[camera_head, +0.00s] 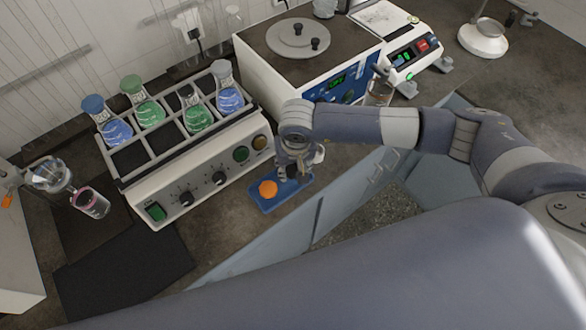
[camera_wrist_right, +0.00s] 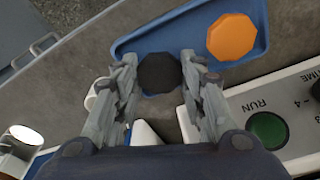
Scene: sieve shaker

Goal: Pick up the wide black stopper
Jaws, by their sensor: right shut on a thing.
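The wide black stopper (camera_wrist_right: 159,73) lies between the fingertips of my right gripper in the right wrist view, over the blue tray (camera_wrist_right: 130,47). My right gripper (camera_wrist_right: 158,75) is shut on it, one finger on each side. In the head view my right gripper (camera_head: 289,172) points down at the right part of the blue tray (camera_head: 266,205). The stopper is hidden there behind the fingers. I cannot tell whether it touches the tray. My left gripper is not in view.
An orange stopper (camera_head: 268,189) lies on the tray beside the gripper. A shaker (camera_head: 190,185) with several capped flasks stands to the left. A lidded bath (camera_head: 295,65) stands behind. The counter edge is close in front of the tray. A dark mat (camera_head: 125,270) lies at lower left.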

